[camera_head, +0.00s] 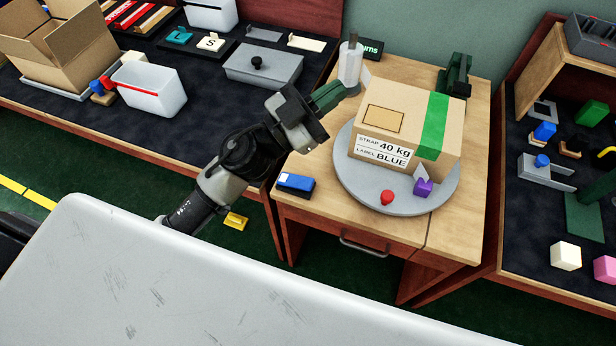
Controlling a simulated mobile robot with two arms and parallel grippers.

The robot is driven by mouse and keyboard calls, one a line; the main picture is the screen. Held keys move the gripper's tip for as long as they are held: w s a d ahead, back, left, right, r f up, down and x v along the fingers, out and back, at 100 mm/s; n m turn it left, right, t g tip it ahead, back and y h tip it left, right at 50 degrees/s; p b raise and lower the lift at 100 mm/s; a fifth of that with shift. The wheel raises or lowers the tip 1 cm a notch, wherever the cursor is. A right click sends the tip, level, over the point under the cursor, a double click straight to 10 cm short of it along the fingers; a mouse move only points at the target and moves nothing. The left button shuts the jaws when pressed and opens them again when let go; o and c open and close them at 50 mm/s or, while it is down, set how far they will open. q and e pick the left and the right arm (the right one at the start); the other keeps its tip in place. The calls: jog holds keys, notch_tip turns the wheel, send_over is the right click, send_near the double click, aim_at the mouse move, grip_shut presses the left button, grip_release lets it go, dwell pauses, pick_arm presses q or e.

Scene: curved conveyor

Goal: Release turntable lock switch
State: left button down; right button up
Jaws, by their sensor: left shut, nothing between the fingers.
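The grey round turntable (351,185) sits on the wooden table, with a cardboard box (385,120) on it. The box has a green strap and a label reading "STRAP 40 kg LABEL BLUE". A red knob (387,197) and a purple piece (423,187) are at the turntable's front. A small blue-and-white block (296,184) is on the table's front left corner; I cannot tell which part is the lock switch. My left gripper (345,92) is shut and empty, behind and left of the box, near a white bottle-like thing (350,63). My right gripper is out of view.
The wooden table (465,215) has a drawer handle in front. A shelf bench (500,250) with several small blocks stands at right.

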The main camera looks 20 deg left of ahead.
pick_arm(q)
jog(key=s+d+f+m+g+h, duration=0.1)
jog(key=s+d+m+g+h, duration=0.2)
jog(key=m+g, duration=0.45)
jog(key=m+g+y, duration=0.1)
jog(key=g+y, duration=0.7)
jog(key=y, duration=0.1)
send_over(307, 186)
jog(key=s+d, duration=0.1)
jog(key=d, duration=0.2)
notch_tip(307, 186, down, 10)
jog(key=f, duration=0.1)
jog(key=w+a+f+n+g+y, duration=0.1)
jog(key=a+n+y, duration=0.1)
jog(key=a+y, duration=0.3)
jog(key=shift+w+a+f+y, duration=0.15)
jog(key=shift+a+f+y, duration=0.15)
jog(key=shift+a, duration=0.95)
jog(key=shift+n, duration=0.25)
jog(key=p+x, duration=0.1)
jog(key=x, duration=1.1)
jog(key=shift+f, duration=0.25)
jog(key=shift+d+f, duration=0.15)
jog(key=shift+f, duration=0.55)
